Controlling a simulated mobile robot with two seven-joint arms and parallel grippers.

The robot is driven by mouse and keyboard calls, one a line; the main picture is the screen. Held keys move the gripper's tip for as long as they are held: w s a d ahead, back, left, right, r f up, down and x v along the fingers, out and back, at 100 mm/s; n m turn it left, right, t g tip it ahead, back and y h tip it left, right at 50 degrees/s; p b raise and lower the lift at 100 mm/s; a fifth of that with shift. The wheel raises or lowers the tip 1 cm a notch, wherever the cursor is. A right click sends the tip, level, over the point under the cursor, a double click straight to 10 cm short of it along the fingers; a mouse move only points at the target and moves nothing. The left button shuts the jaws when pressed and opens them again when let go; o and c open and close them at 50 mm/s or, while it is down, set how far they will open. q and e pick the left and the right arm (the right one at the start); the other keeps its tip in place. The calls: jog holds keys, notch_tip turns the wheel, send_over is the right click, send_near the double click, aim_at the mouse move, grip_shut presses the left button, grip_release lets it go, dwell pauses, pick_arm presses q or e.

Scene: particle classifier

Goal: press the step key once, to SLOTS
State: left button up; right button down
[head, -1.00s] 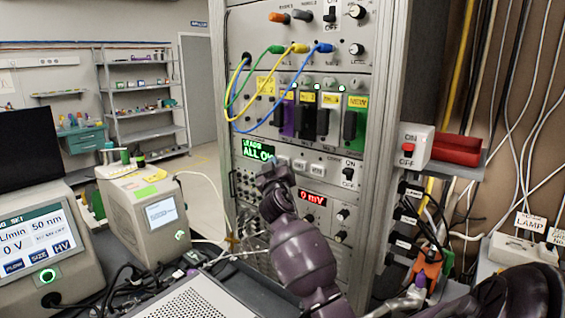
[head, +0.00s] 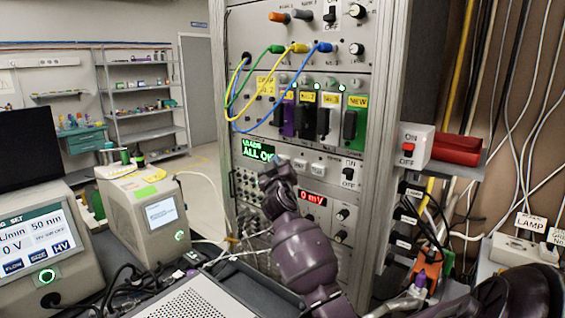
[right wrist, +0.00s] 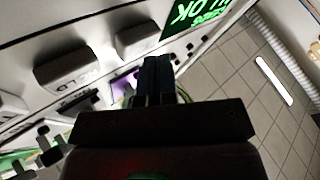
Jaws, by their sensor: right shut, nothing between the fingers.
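The display (head: 258,150) on the rack reads LEADS, ALL OK in green; it also shows upside down in the right wrist view (right wrist: 193,12). Pale keys (head: 300,166) sit in a row right of and below it. In the right wrist view, one key (right wrist: 137,40) is closest to the display and another (right wrist: 68,70) is farther left. I cannot read which is the step key. My right gripper (head: 273,169) is shut and empty in front of the panel, just below the display; its fingertips (right wrist: 155,62) show beside the nearer key. Contact cannot be told. My left gripper is not in view.
Blue, yellow and green leads (head: 282,49) loop above, over several coloured modules (head: 327,118). A red readout (head: 312,198) shows 0 mV. A beige instrument (head: 150,215) stands left. A red-switch box (head: 405,147) is right of the rack.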

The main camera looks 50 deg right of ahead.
jog(key=shift+d, duration=0.4)
dwell(0.4)
jog(key=shift+d, duration=0.45)
dwell(0.5)
jog(key=shift+a, duration=0.1)
dwell(0.3)
jog(key=shift+a, duration=0.4)
jog(key=shift+s+a, duration=0.1)
jog(key=shift+a, duration=0.7)
